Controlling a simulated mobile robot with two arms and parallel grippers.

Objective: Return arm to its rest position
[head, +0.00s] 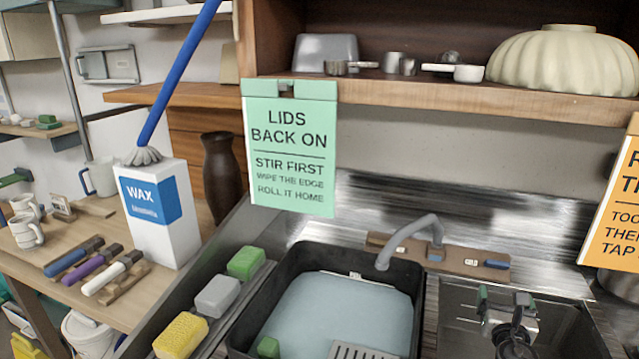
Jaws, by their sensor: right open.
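My right gripper (503,298) is at the lower right, over the right sink basin (570,318). Its two green-tipped fingers stand apart with nothing visible between them. The dark wrist below it runs out of the bottom of the picture. I do not see my left gripper.
A faucet (425,230) stands behind the left basin (412,272), which holds bluish water. Sponges (217,296) line its left side. A green sign (290,150) hangs from the shelf (420,90); an orange sign (615,215) is at right. A wax box (180,235) stands left.

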